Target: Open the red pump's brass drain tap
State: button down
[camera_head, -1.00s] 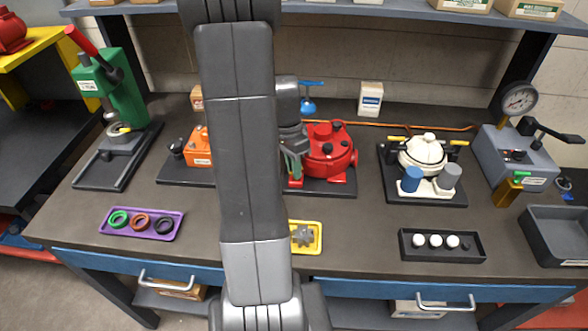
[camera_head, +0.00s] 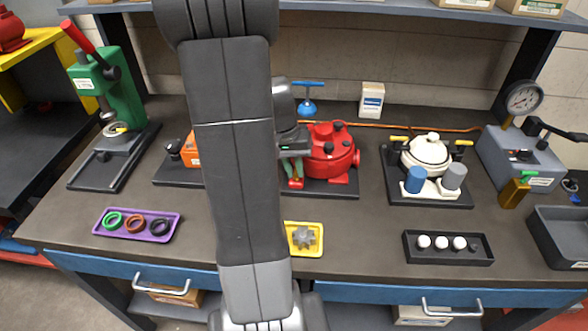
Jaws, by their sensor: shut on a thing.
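The red pump (camera_head: 331,154) stands on a dark base plate behind the middle of the bench, partly hidden on its left by my arm. My gripper (camera_head: 291,166) is low at the pump's left side, just right of my large grey arm link. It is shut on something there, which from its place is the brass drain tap. The tap itself is hidden by the gripper and arm, so I cannot see which way its handle points.
A blue-handled valve (camera_head: 307,102) stands behind the pump. A yellow tray (camera_head: 318,252) with a grey gear lies in front. The white pump (camera_head: 427,155) is to the right, the orange unit (camera_head: 193,152) to the left. Bench between pump and yellow tray is clear.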

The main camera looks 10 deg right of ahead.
jog(key=shift+n, duration=0.5)
jog(key=c, duration=1.7)
grip_release()
jog(key=shift+c, duration=0.2)
notch_tip(320, 180, up, 14)
jog(key=a, duration=0.2)
jog(key=shift+w+a+f, duration=0.2)
jog(key=shift+w+a, duration=0.05)
jog(key=shift+w, duration=0.1)
jog(key=shift+f, duration=0.1)
jog(key=d+f, duration=0.1)
jog(key=f, duration=0.8)
jog(key=d+f, duration=0.1)
jog(key=f, duration=0.3)
jog(key=shift+s+d+f, duration=0.3)
jog(key=shift+s, duration=0.05)
jog(key=shift+r, duration=0.1)
